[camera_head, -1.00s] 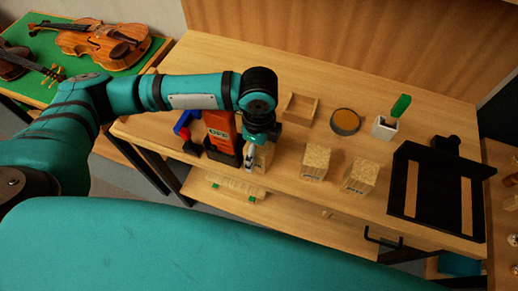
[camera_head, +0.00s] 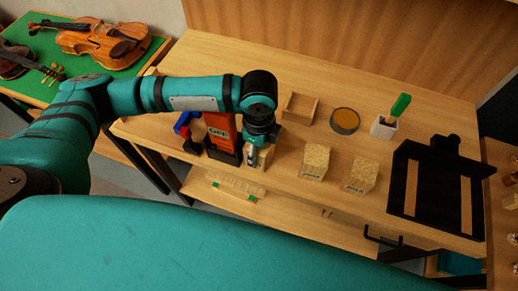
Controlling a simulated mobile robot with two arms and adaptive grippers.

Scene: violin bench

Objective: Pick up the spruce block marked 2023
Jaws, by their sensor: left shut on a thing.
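My left gripper (camera_head: 253,155) points down at the front of the bench and is shut on a pale wood block (camera_head: 264,157). The gripper and wrist cover much of this block, and I cannot read a mark on it or tell whether it is clear of the bench top. Two more pale spruce blocks stand to its right, a middle block (camera_head: 315,161) and a right block (camera_head: 360,175). Both have small dark marks low on their front faces, too small to read surely. My right gripper is not in view.
An orange and black device (camera_head: 221,135) stands close left of the gripper. Behind are a small wooden tray (camera_head: 300,108), a round tin (camera_head: 345,120) and a white holder (camera_head: 384,127) with a green item. A black frame (camera_head: 405,185) lies right. Violins (camera_head: 95,40) lie far left.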

